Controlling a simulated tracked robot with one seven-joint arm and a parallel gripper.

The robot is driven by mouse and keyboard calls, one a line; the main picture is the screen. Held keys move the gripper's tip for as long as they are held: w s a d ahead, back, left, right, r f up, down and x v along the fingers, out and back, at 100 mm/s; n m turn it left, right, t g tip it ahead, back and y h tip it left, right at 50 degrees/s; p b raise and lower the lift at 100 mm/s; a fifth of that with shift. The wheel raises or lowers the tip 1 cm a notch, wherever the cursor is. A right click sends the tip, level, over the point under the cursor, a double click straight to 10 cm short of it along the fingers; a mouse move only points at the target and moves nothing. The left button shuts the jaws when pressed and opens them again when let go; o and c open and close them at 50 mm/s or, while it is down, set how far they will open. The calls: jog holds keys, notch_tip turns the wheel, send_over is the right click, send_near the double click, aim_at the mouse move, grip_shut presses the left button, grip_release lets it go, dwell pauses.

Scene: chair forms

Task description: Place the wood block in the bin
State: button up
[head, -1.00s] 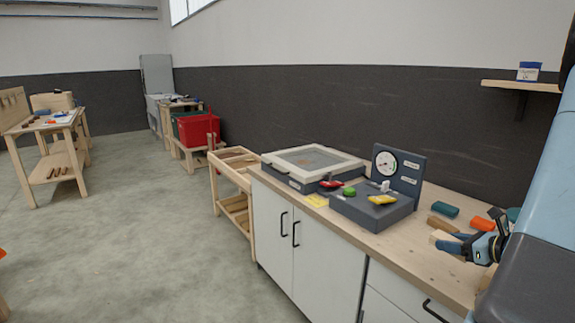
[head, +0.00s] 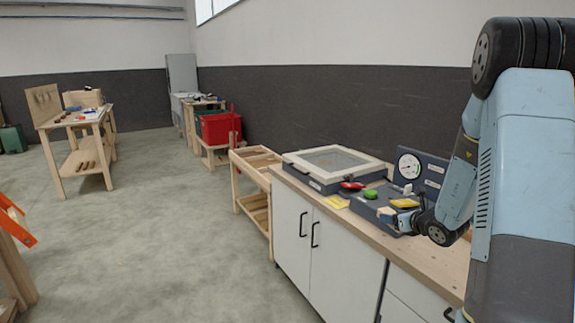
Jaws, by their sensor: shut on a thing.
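My gripper (head: 398,217) is shut on a small pale wood block (head: 386,211), held in front of the grey gauge unit on the counter. The block is partly hidden by the fingers. I cannot tell how far it is above the counter. A red bin (head: 219,129) stands far back on a low wooden stand, well to the left of my gripper and farther away. A dark green bin (head: 197,116) shows partly behind the red one. The insides of both bins are hidden.
The counter (head: 349,222) carries a framed box (head: 333,163) and a gauge unit (head: 411,166) with coloured parts. A wooden cart (head: 256,158) stands at the counter's far end. Open floor (head: 150,235) lies left; a workbench (head: 75,120) stands farther off.

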jog(key=w+a+f, duration=0.1)
jog(key=w+a, duration=0.3)
jog(key=a, duration=0.7)
jog(key=shift+w+f+m+h, duration=0.25)
jog(key=shift+w+m+h, duration=0.05)
jog(key=shift+w, duration=0.05)
